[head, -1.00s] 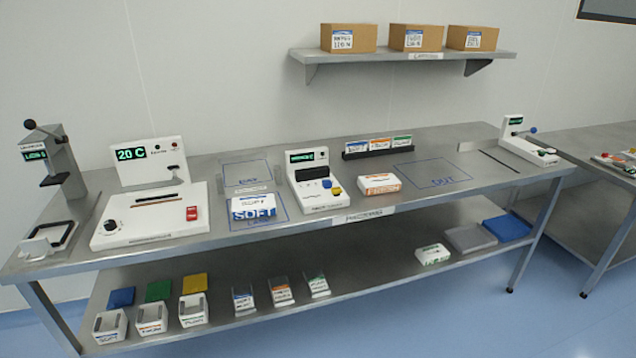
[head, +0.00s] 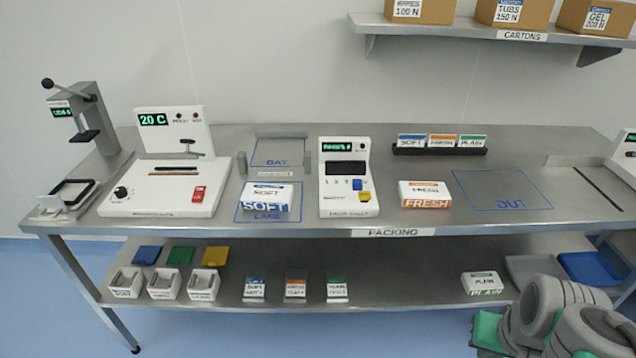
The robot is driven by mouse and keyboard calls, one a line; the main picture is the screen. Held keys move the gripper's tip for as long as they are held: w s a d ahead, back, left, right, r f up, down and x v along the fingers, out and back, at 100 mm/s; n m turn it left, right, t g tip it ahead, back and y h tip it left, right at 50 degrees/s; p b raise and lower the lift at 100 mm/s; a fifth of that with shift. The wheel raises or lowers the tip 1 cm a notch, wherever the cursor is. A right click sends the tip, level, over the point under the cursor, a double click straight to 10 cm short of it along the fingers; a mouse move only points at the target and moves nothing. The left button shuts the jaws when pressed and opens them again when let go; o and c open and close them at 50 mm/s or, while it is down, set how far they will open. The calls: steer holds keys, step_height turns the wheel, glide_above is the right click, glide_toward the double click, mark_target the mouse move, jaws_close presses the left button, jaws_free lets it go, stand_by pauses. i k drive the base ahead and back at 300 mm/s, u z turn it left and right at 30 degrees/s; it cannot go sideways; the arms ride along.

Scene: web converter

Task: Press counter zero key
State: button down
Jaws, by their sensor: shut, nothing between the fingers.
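The white counter unit (head: 345,212) stands near the middle of the bench, with a small green-lit display (head: 345,146) at its top; the digits are too small to read surely. A dark window (head: 345,168) sits below the display. Small printing beside the keys is unreadable, so I cannot tell which is the zero key. Grey and green links of my arm show at the lower right, well away from the counter. My gripper's fingertips are not in view.
A SOFT pack (head: 268,194) lies left of the counter, a FRESH pack (head: 425,192) right of it. A heater-like unit (head: 165,195) showing 20 C stands further left. A card holder (head: 439,151) sits behind. A carton shelf (head: 470,27) hangs above.

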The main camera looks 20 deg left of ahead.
mark_target(364, 196)
steer(key=u, duration=0.9)
steer(key=i, duration=0.8)
steer(key=u, duration=1)
